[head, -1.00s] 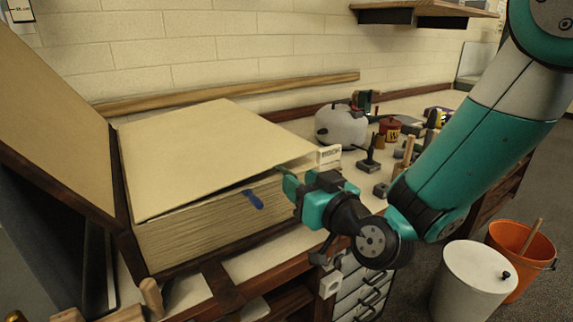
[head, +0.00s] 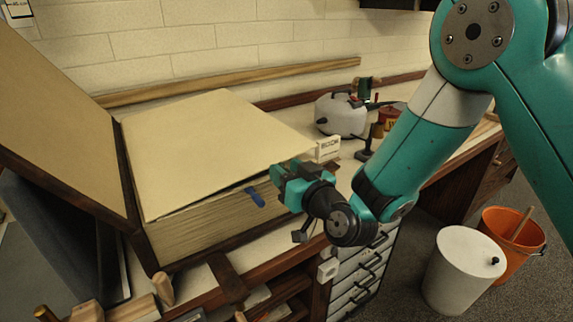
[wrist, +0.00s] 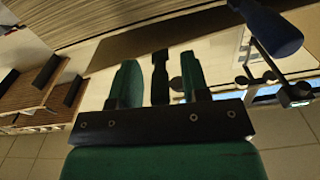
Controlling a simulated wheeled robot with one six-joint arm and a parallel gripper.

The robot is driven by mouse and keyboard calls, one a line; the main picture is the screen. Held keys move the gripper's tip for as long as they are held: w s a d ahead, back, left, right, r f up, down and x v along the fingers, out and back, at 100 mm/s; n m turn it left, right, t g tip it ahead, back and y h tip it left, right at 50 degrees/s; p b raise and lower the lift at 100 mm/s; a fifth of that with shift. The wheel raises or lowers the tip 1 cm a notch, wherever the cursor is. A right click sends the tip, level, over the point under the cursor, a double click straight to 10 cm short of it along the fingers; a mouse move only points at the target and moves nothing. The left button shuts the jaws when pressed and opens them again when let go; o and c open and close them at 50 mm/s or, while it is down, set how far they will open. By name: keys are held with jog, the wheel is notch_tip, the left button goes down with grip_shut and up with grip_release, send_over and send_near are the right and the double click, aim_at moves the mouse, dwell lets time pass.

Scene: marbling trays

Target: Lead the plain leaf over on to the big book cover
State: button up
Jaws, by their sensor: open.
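The big book lies open on the bench. Its cover (head: 70,130) leans open at the left with a bare tan inner face. The plain leaf (head: 215,150) is a cream sheet on top of the thick page block (head: 205,225). Along its front right edge a dark gap shows beneath it. My gripper (head: 279,172) is open and empty, just off the leaf's right side; whether it touches the leaf is unclear. In the wrist view my gripper (wrist: 160,75) shows two green fingers apart, with page edges (wrist: 110,22) beyond.
Drawers (head: 362,270) lie below the bench. A white bin (head: 462,270) and an orange bucket (head: 512,240) stand on the floor.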

jog(key=shift+w+a, duration=0.15)
jog(key=shift+w, duration=0.05)
dwell(0.3)
grip_shut()
jog(key=shift+r+p, duration=0.15)
jog(key=shift+p, duration=0.15)
